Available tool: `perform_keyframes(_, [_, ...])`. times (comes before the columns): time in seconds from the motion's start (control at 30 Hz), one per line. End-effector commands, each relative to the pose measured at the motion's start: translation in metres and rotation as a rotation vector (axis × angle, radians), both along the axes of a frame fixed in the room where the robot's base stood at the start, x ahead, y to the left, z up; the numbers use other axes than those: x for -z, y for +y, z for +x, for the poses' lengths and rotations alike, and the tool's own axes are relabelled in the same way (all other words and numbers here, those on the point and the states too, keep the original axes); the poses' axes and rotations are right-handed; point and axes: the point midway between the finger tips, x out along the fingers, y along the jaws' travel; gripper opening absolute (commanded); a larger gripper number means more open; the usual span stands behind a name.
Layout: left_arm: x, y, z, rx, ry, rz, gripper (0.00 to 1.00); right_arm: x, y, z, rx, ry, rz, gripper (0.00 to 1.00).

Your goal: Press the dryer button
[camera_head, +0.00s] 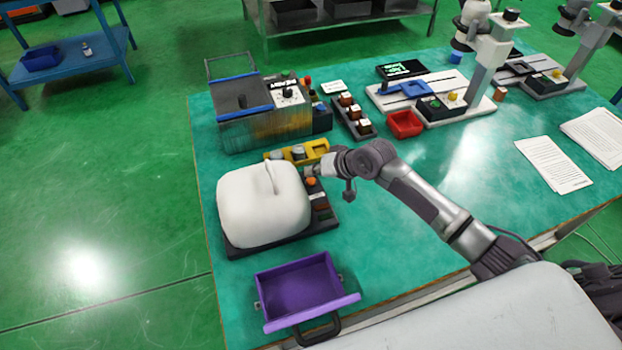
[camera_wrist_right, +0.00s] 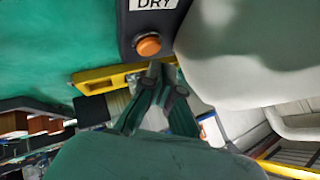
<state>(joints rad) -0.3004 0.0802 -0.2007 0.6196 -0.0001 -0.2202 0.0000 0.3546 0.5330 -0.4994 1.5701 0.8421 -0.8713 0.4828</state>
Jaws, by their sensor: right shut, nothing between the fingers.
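The dryer is a white rounded box with a handle on top (camera_head: 262,206), standing on a dark base at the left of the green table. An orange button (camera_head: 311,181) sits on the dark panel along its right side. In the right wrist view the orange button (camera_wrist_right: 148,45) is in plain sight under a "DRY" label (camera_wrist_right: 154,4). My right gripper (camera_head: 311,171) is shut and empty, close beside the button. In the wrist view its fingertips (camera_wrist_right: 155,70) lie just below the button, with a small gap in the picture; contact cannot be told. My left gripper is not in view.
A yellow holder (camera_head: 318,149) stands right behind the dryer, with a tank-like machine (camera_head: 262,112) beyond it. A purple tray (camera_head: 300,288) is in front. A red bin (camera_head: 404,124) stands further right. The table's middle (camera_head: 420,165) is mostly clear.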

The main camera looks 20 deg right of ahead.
Motion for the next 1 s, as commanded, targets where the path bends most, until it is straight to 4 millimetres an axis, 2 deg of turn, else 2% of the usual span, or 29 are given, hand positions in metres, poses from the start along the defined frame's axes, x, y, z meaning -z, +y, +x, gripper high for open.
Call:
perform_keyframes(0.2, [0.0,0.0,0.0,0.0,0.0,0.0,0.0,0.007,0.0,0.0,0.0,0.001,0.001,0.0])
perform_keyframes(1.0, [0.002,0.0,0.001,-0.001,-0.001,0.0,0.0,0.013,0.0,0.0,-0.001,0.001,0.0,0.0])
